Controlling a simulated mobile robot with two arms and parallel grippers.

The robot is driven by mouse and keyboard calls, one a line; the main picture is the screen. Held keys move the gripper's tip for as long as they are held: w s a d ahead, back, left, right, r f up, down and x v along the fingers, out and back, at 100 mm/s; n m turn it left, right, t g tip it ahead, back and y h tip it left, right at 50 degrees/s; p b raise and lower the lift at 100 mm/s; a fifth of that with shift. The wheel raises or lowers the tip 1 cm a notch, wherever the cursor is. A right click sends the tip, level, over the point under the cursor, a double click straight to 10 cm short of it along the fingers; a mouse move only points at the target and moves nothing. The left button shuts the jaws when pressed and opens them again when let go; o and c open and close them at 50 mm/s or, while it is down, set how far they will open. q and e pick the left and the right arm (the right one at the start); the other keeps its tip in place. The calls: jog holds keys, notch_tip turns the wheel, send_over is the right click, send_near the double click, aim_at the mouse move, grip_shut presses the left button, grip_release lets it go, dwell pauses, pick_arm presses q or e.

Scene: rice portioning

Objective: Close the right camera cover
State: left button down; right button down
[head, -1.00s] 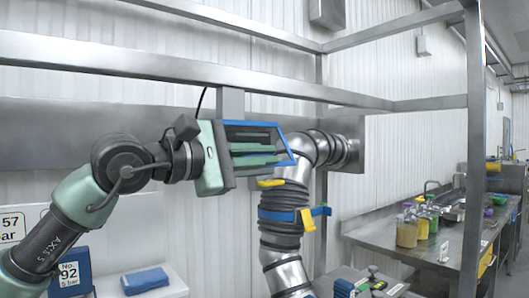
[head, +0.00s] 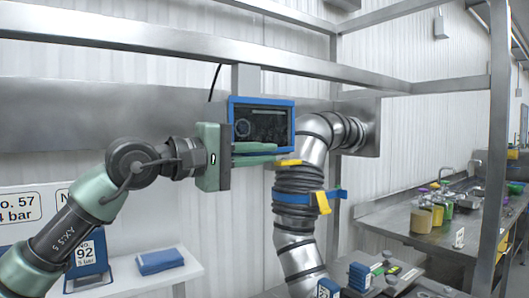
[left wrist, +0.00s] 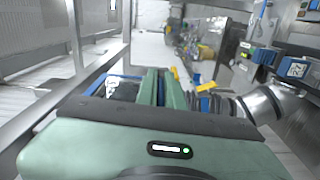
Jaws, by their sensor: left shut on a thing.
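A blue-framed camera cover (head: 234,120) with a dark glassy panel hangs under the metal rail and faces me nearly square on. It also shows at the left of the fingers in the left wrist view (left wrist: 101,88). A yellow tab (head: 290,162) sits by its lower right corner. My left gripper (head: 275,154) reaches in from the left across the lower edge of the cover. Its green fingers are close together, with their tips at the yellow tab, and it is shut on the tab; the contact itself is partly hidden. My right gripper is not in view.
A ribbed metal pipe (head: 299,208) with a blue strap and yellow latch stands close at the right. Steel rails (head: 190,45) run above. A steel counter (head: 400,230) with bottles stands at the far right.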

pick_arm(q)
jog(key=shift+f, duration=0.1)
dwell(0.3)
jog(key=c, duration=1.5)
grip_release()
jog(key=shift+w, duration=0.1)
jog(key=shift+c, duration=0.2)
jog(key=shift+a, duration=0.1)
jog(key=b+v, duration=0.2)
jog(key=v, duration=0.5)
jog(key=shift+s+a, duration=0.25)
